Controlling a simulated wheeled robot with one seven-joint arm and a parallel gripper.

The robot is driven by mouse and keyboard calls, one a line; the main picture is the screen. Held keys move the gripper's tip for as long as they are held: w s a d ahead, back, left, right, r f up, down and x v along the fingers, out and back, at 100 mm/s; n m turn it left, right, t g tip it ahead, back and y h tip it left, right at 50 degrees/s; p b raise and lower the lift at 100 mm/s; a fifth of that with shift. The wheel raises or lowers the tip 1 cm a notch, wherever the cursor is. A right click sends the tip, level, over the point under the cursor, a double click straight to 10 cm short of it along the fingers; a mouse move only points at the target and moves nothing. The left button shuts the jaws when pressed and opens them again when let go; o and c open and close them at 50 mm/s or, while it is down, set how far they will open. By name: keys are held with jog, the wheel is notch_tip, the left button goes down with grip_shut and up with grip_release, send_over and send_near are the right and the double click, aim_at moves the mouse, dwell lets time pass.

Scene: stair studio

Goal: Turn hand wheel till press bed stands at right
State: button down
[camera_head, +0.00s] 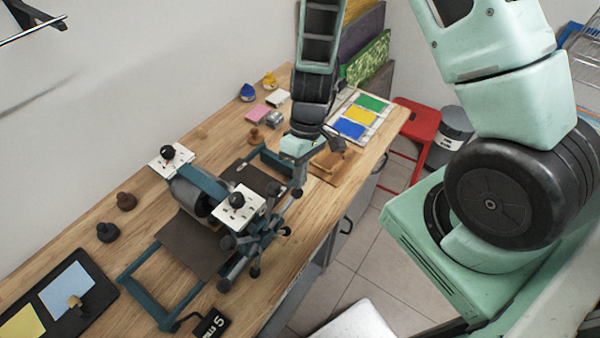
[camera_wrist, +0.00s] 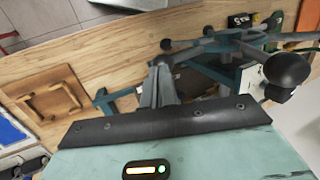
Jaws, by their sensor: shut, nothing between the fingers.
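The press has a teal frame (camera_head: 130,284) and stands on the bench, with a grey roller across its middle. Its dark flat press bed (camera_head: 192,246) shows on both sides of the roller, with open frame at the left end. The hand wheel (camera_head: 258,238), several spokes with dark knobs, is on the press's front side. It also shows in the wrist view (camera_wrist: 225,45). My gripper (camera_head: 298,184) points down beside the wheel's right side, near its upper spokes. In the wrist view its fingers (camera_wrist: 158,75) are shut and empty near a spoke knob; I cannot tell if they touch it.
Two white plates with dark ball knobs (camera_head: 237,199) top the press. A wooden tray (camera_head: 334,163) and a colour-block board (camera_head: 360,117) lie to the right. A black number sign (camera_head: 210,324) stands at the front edge. A red stool (camera_head: 408,135) is beyond the bench.

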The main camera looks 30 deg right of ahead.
jog(key=shift+f, duration=0.1)
jog(key=f+g+y+b, duration=0.1)
jog(key=f+y+b, duration=0.2)
jog(key=b, duration=0.3)
jog(key=a+f+g+y+b, duration=0.1)
jog(key=f+g+y+b, duration=0.1)
jog(key=f+b, duration=0.4)
jog(key=f+g+y+b, duration=0.1)
jog(key=f+y+b, duration=0.4)
jog(key=b, duration=0.1)
jog(key=shift+s+a+f+n+g, duration=0.15)
jog(key=shift+s+f+n+g, duration=0.1)
jog(key=shift+s+n+g, duration=0.05)
jog(key=shift+a+f+b, duration=0.25)
jog(key=shift+a+b, duration=0.05)
jog(key=shift+b, duration=0.1)
jog(key=shift+s+a+f+b, duration=0.3)
jog(key=shift+a+f+b, duration=0.1)
jog(key=shift+a+f, duration=0.15)
jog(key=shift+s+a+f+b, duration=0.25)
jog(key=shift+a+f+b, duration=0.15)
jog(key=shift+a+f, duration=0.15)
